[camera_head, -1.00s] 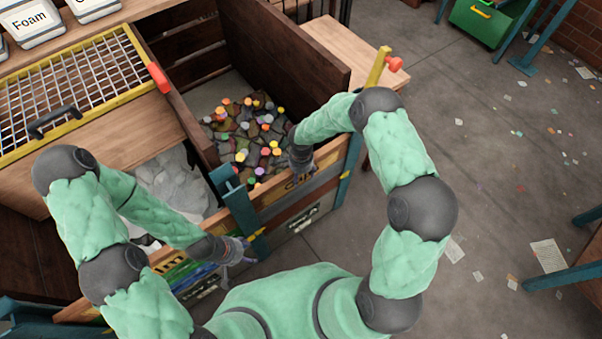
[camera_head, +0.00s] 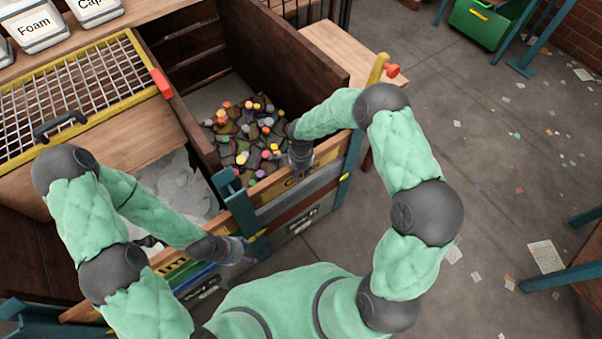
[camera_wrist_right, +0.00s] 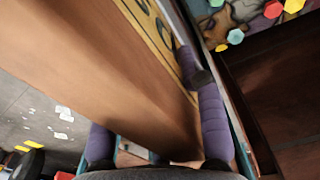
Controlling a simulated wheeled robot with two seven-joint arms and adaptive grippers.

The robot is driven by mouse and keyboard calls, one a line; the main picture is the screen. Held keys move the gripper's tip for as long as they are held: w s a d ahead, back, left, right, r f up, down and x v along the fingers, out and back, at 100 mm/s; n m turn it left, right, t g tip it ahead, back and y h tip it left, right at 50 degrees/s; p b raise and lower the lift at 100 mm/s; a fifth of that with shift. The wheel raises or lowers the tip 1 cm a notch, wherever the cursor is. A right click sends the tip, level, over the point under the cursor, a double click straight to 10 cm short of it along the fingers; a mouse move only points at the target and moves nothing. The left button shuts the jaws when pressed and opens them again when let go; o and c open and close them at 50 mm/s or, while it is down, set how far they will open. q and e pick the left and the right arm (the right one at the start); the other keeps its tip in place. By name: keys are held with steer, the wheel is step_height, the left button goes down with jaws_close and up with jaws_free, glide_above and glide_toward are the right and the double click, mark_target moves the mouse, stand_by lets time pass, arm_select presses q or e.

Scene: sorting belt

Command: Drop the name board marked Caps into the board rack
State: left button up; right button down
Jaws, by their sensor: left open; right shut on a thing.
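The name board marked Caps (camera_head: 327,157) is a wooden board with a yellow lettered face, along the front of the right-hand bin. Its lettering is mostly covered in the head view; part of it shows in the right wrist view. My right gripper (camera_head: 301,165) is shut on this board. In the right wrist view its purple fingers sit on both sides of the wood (camera_wrist_right: 110,75). My left gripper (camera_head: 243,250) is open and empty, low in front of the bins, close to teal and yellow fittings. I cannot clearly tell which part is the board rack.
The right bin (camera_head: 285,50) holds dark lumps with coloured caps. A grey heap (camera_head: 172,185) lies in the bin to its left. A yellow-framed mesh screen (camera_head: 75,90) and a tub labelled Foam (camera_head: 38,25) are at the left. The floor at the right is largely open, with scattered scraps.

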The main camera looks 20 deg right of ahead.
arm_select(q)
step_height(320, 180, up, 15)
steer(key=p, duration=1.4)
arm_select(e)
step_height(320, 180, up, 30)
steer(key=shift+f, duration=0.25)
